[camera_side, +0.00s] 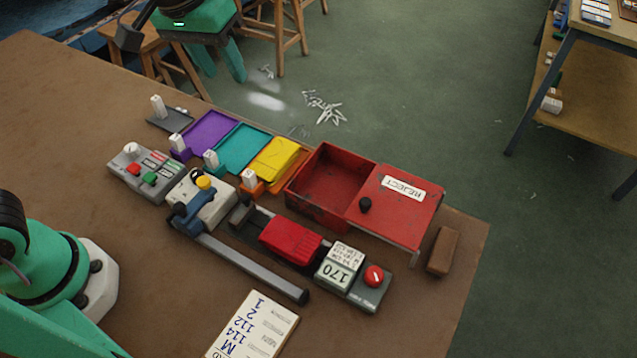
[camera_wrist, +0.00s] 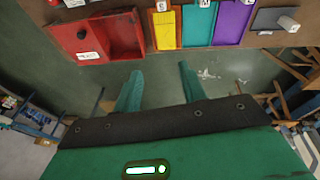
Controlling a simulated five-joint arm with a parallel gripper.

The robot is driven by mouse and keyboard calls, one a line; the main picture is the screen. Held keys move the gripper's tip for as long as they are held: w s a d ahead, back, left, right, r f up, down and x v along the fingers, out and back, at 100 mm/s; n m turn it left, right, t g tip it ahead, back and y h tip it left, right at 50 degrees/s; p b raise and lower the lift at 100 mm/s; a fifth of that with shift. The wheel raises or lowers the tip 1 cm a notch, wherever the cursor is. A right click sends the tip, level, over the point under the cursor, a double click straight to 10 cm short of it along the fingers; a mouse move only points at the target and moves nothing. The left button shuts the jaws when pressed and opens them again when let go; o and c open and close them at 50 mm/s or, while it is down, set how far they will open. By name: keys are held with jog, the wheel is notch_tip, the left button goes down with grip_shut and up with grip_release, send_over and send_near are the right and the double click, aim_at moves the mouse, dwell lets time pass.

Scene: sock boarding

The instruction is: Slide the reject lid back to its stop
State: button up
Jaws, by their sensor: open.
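The red reject bin (camera_side: 325,180) stands near the table's far right edge, its left part open and looking empty. The red reject lid (camera_side: 405,212), with a white REJECT label and a black knob (camera_side: 365,204) near its left edge, lies to the right of this opening. In the wrist view the lid (camera_wrist: 78,45) is at upper left, beside the bin's open part (camera_wrist: 122,36). My gripper (camera_side: 222,76) is at the top of the side view, beyond the table edge and well apart from the lid. Its two green fingers in the wrist view (camera_wrist: 158,73) are spread with nothing between them.
Purple (camera_side: 208,134), teal (camera_side: 240,145) and yellow (camera_side: 276,158) trays stand left of the bin. A brown block (camera_side: 442,250) lies right of the lid. A red block (camera_side: 290,240) and a 170 display (camera_side: 340,268) stand in front.

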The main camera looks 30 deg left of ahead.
jog(key=w+d+f+g, duration=0.1)
jog(key=w+d+f, duration=0.1)
jog(key=d, duration=0.5)
jog(key=w+d+f+g, duration=0.1)
jog(key=w+d+f, duration=0.15)
jog(key=d, duration=0.35)
jog(key=n+y, duration=0.1)
send_over(366, 202)
jog(key=shift+g, duration=0.4)
notch_tip(366, 202, down, 7)
jog(key=shift+r, duration=0.15)
jog(key=shift+f, duration=3.9)
grip_shut()
